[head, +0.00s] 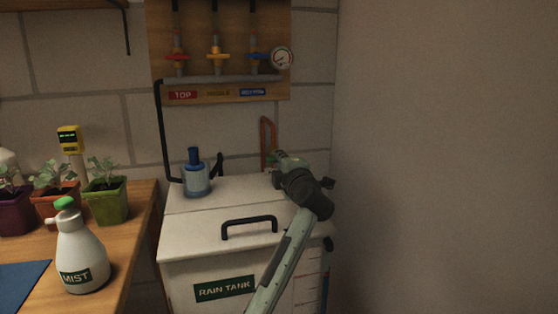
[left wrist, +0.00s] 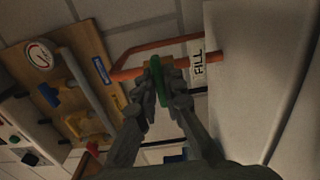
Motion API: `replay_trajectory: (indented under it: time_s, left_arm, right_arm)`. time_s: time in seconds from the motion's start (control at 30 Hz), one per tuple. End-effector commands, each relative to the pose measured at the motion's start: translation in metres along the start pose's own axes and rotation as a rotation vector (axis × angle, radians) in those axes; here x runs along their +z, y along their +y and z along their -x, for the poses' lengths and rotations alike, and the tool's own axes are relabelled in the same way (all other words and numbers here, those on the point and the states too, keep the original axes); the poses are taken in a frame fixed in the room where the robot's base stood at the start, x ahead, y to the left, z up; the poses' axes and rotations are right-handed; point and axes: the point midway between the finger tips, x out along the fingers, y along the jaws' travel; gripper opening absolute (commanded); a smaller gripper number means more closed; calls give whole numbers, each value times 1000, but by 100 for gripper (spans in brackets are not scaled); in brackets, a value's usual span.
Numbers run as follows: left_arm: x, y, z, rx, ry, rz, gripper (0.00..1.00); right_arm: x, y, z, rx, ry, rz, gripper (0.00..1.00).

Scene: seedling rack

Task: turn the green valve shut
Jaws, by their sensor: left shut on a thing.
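The green valve handle (left wrist: 158,76) shows in the left wrist view, on an orange-brown pipe (left wrist: 192,40) beside a white label reading FILL (left wrist: 197,62). My left gripper (left wrist: 160,88) is shut on the green handle, with a finger on each side of it. In the head view my left gripper (head: 279,163) is at the back right of the white rain tank (head: 195,233), near the foot of the pipe. It hides most of the valve there. My right gripper is not in view.
A wooden board (head: 165,40) on the wall carries red, yellow and blue valves and a gauge (head: 282,58). A bare wall (head: 450,150) is close on the right.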

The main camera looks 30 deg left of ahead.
Motion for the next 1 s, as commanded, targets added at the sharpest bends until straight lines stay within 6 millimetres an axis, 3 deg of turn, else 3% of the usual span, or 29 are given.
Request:
replay_trajectory:
  time_s: [0.43,0.47,0.6,1.0]
  left_arm:
    - [0,-2,0,-3,0,-12,0]
    - [0,-2,0,-3,0,-12,12]
    - [0,-1,0,-2,0,-10,30]
    - [1,-1,7,-1,-1,-9,30]
  right_arm:
    - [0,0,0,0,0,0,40]
    - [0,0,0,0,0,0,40]
    - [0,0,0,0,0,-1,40]
    - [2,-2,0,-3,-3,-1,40]
